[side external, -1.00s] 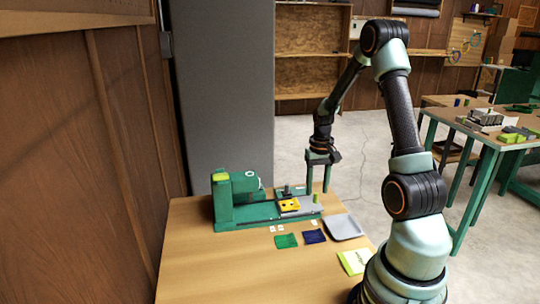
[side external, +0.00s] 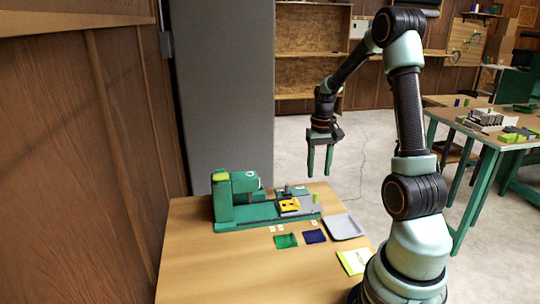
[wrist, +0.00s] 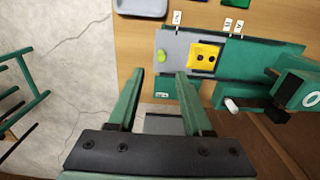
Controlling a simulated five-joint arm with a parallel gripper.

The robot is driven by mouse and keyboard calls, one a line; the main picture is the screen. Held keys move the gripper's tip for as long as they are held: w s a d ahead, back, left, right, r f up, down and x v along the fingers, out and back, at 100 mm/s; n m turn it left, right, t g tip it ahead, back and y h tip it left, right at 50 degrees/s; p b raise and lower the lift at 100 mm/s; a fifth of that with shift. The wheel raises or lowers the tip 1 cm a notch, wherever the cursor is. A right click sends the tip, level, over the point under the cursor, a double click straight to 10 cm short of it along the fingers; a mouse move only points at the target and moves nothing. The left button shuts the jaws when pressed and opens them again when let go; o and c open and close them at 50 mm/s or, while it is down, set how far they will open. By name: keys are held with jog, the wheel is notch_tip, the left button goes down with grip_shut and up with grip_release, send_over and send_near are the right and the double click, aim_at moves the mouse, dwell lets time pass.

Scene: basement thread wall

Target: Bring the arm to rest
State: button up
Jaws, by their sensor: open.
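My gripper (side external: 320,160) hangs with its green fingers pointing down, above and behind the right end of the green machine (side external: 262,213) on the wooden table. In the wrist view my gripper (wrist: 159,82) has its fingers apart, with nothing between them. The machine bed carries a yellow plate with dark holes (side external: 289,204), which also shows in the wrist view (wrist: 203,57). A small yellow-green cylinder (side external: 316,197) stands at the bed's right end, apart from the fingers.
A grey tray (side external: 343,227), a green cloth (side external: 286,241), a navy cloth (side external: 314,236) and a yellow-green booklet (side external: 354,261) lie on the table (side external: 215,275). A grey pillar (side external: 224,90) stands behind. Another table (side external: 487,136) with parts stands at the right.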

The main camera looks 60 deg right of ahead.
jog(key=shift+r, duration=0.7)
jog(key=shift+a, duration=0.1)
jog(key=w+a+r+n+t+h, duration=0.1)
jog(key=w+a+r+n, duration=0.1)
jog(key=a+r, duration=0.35)
jog(key=w+a+r+n+t, duration=0.1)
jog(key=a+r+n+t, duration=0.15)
jog(key=a, duration=0.65)
jog(key=s+a+r+n+t, duration=0.1)
jog(key=a+r+n, duration=0.1)
jog(key=a, duration=0.4)
jog(key=s+a+r+n+t+y, duration=0.1)
jog(key=s+a+r+n, duration=0.1)
jog(key=a, duration=0.5)
jog(key=shift+s, duration=0.15)
jog(key=shift+n, duration=0.25)
